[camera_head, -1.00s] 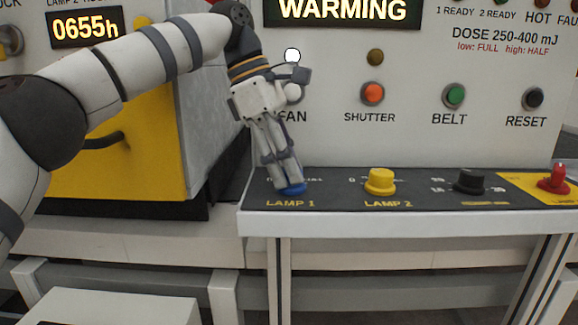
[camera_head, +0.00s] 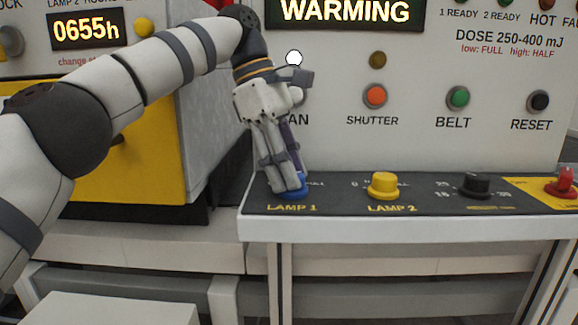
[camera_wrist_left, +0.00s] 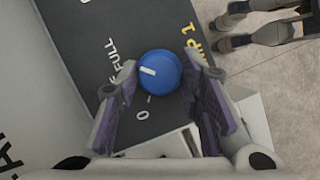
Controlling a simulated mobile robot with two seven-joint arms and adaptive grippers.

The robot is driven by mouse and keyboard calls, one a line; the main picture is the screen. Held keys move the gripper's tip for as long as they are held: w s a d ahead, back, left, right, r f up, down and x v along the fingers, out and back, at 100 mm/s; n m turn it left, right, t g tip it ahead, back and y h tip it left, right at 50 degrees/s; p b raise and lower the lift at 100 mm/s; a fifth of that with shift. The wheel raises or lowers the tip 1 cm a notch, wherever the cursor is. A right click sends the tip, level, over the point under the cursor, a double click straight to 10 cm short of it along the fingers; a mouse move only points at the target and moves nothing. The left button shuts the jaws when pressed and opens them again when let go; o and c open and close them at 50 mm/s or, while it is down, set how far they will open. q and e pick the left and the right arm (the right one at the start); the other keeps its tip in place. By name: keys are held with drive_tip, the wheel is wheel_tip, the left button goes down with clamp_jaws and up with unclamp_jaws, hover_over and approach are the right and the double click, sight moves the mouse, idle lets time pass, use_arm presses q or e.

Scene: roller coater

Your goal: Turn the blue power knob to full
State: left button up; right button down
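The blue power knob (camera_head: 296,194) sits on the dark sloped panel above the LAMP 1 label. In the left wrist view the knob (camera_wrist_left: 160,72) has a white mark pointing left, between the "0" and "FULL" print. My left gripper (camera_head: 287,187) points down at the knob. In the left wrist view its two fingers (camera_wrist_left: 162,66) stand apart on either side of the knob, with purple inner pads. Small gaps seem to show between fingertips and knob; contact is hard to judge. In the head view the fingers partly hide the knob.
A yellow LAMP 2 knob (camera_head: 384,185), a black knob (camera_head: 475,185) and a red control (camera_head: 561,182) stand to the right on the panel. Behind are shutter (camera_head: 374,96), belt (camera_head: 458,97) and reset (camera_head: 537,100) buttons. The display (camera_head: 345,10) reads WARMING.

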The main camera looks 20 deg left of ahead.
use_arm(q)
drive_tip(key=shift+o, duration=0.9)
